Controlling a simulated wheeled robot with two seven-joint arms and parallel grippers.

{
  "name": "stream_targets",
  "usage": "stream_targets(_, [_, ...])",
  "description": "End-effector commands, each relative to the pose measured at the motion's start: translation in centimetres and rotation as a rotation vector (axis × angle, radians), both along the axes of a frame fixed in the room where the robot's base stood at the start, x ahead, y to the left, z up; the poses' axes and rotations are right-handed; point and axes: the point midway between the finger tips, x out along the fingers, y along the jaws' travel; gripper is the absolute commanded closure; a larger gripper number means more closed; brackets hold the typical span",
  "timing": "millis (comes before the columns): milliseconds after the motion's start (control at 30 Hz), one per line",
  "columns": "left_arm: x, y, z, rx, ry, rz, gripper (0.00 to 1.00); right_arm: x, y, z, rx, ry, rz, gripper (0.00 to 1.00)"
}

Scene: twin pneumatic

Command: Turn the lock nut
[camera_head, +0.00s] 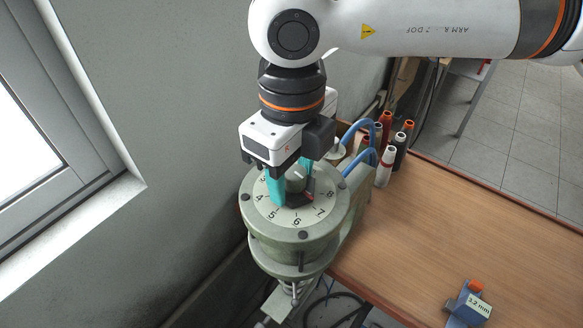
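My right gripper (292,192) points down over the dial. Its two teal fingers stand apart on either side of the knob and dark part. Whether they touch or grip it cannot be told, as the gripper body hides the far side. My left gripper is not in view.
Several thread spools (385,168) stand behind the device, near blue hoses (361,126). A wooden table (450,225) spreads to the right, mostly clear. A blue block labelled 3.2 mm (468,309) lies near its front. A grey wall and window sill (75,235) are close on the left.

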Motion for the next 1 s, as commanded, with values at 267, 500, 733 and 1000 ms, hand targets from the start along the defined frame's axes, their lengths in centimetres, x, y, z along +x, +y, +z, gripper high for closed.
stream_targets(267, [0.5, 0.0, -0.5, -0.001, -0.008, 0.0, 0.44, 0.0, 0.0, -0.1, 0.001, -0.001, 0.027, 0.76])
stream_targets(500, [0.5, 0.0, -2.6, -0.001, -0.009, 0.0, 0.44, -0.1, 0.1, -0.4, 0.002, 0.0, 0.147, 0.76])
stream_targets(733, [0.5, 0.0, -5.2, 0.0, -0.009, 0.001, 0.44, -0.1, 0.1, -0.5, 0.003, -0.001, 0.347, 0.76])
stream_targets(1000, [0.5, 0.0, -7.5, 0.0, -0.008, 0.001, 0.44, -0.2, 0.1, -0.3, 0.002, -0.002, 0.604, 0.76])
